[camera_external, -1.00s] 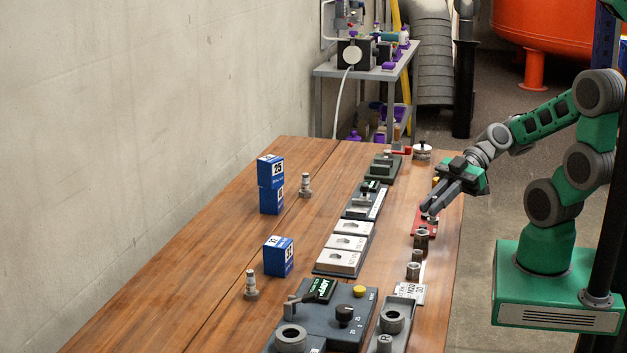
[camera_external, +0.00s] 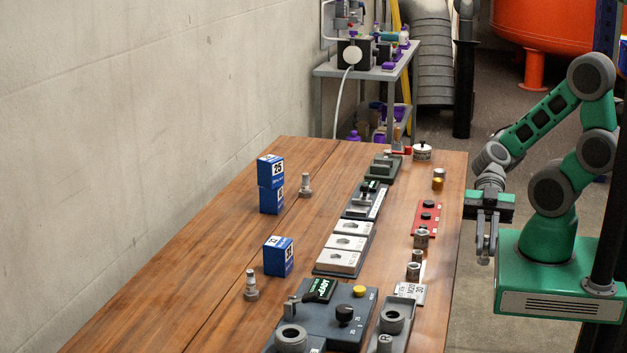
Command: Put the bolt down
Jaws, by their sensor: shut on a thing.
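My gripper (camera_external: 486,250) hangs fingers down just off the right edge of the wooden table, in front of my green arm base. Its fingers are closed on a small grey piece, taken to be the bolt, which the fingers mostly hide. One bolt (camera_external: 305,186) is next to the stacked blue boxes, and another bolt (camera_external: 251,286) is near the single blue box. The wooden table (camera_external: 210,285) runs along the left of my arm.
A red plate (camera_external: 425,222) with black round parts lies near the right edge, with metal nuts (camera_external: 414,268) in front. Grey fixtures (camera_external: 362,200) and a panel (camera_external: 325,310) fill the table's middle.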

